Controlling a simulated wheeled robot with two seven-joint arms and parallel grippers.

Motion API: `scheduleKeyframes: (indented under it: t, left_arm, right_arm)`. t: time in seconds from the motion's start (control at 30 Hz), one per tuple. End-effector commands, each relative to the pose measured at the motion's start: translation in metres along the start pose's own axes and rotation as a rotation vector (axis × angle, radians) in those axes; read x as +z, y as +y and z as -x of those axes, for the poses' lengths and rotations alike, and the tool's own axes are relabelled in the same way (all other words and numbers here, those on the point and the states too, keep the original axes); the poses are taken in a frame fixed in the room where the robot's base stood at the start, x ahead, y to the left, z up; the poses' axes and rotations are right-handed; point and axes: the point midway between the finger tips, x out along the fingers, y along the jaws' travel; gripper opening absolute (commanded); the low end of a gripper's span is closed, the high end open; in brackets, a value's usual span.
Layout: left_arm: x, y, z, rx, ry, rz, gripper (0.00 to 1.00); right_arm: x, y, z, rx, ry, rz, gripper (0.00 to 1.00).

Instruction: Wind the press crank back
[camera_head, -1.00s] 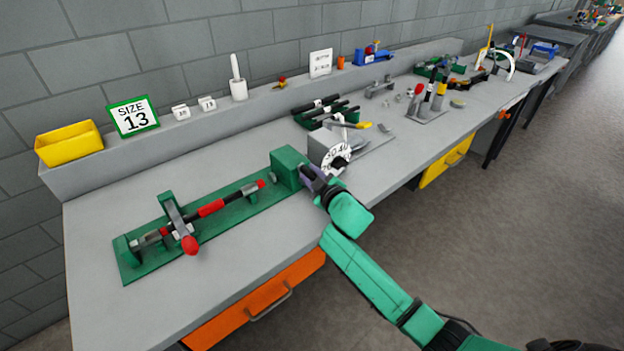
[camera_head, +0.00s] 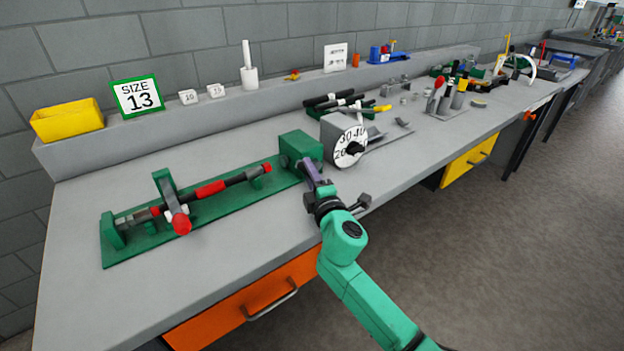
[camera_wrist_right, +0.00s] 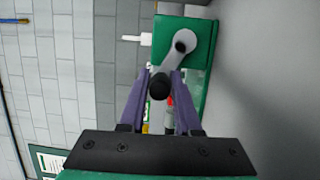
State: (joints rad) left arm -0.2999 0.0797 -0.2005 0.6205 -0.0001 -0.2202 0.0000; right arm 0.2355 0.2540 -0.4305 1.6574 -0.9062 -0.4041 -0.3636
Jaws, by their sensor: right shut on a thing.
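The press (camera_head: 200,222) lies on the bench as a long green base with a dark rod, red parts and a red-knobbed lever. A green block (camera_head: 300,147) stands at its right end. In the right wrist view a grey crank arm (camera_wrist_right: 172,62) turns on a hub on this block and ends in a dark handle (camera_wrist_right: 158,87). My right gripper (camera_head: 312,172) is at the block's front right; in the wrist view (camera_wrist_right: 158,90) its purple fingers are shut on the handle. The crank is mostly hidden in the head view. My left gripper is out of view.
A dial gauge marked with numbers (camera_head: 350,148) stands close right of the block. A size 13 sign (camera_head: 137,96) and a yellow bin (camera_head: 67,120) are on the back ledge. An orange drawer (camera_head: 243,305) is below the front edge. The bench front left is clear.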

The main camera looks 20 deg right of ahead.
Motion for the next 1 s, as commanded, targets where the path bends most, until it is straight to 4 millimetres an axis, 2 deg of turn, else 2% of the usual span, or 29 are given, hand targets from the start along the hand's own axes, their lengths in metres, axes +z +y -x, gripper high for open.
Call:
scheduleKeyframes:
  t: [0.03, 0.23, 0.83, 0.87, 0.9, 0.93, 1.0]
  left_arm:
    - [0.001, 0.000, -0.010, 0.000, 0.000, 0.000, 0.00]
    - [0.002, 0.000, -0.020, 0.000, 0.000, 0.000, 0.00]
    - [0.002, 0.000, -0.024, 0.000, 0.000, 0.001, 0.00]
    - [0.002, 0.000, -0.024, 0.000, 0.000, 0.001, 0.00]
    - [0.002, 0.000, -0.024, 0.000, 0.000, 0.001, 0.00]
    - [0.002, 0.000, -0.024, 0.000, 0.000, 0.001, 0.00]
    - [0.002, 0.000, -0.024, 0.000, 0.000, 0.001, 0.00]
  right_arm:
    - [-0.001, -0.008, 0.001, 0.007, 0.002, 0.024, 0.00]
    - [-0.003, -0.009, 0.001, 0.032, 0.007, 0.103, 0.00]
    - [-0.003, -0.009, 0.001, 0.044, 0.008, 0.144, 0.00]
    - [-0.003, -0.009, 0.001, 0.043, 0.008, 0.143, 0.43]
    - [-0.003, -0.009, 0.001, 0.044, 0.008, 0.143, 0.58]
    - [-0.003, -0.009, 0.001, 0.044, 0.008, 0.143, 0.62]
    - [-0.003, -0.009, 0.001, 0.044, 0.008, 0.143, 0.62]
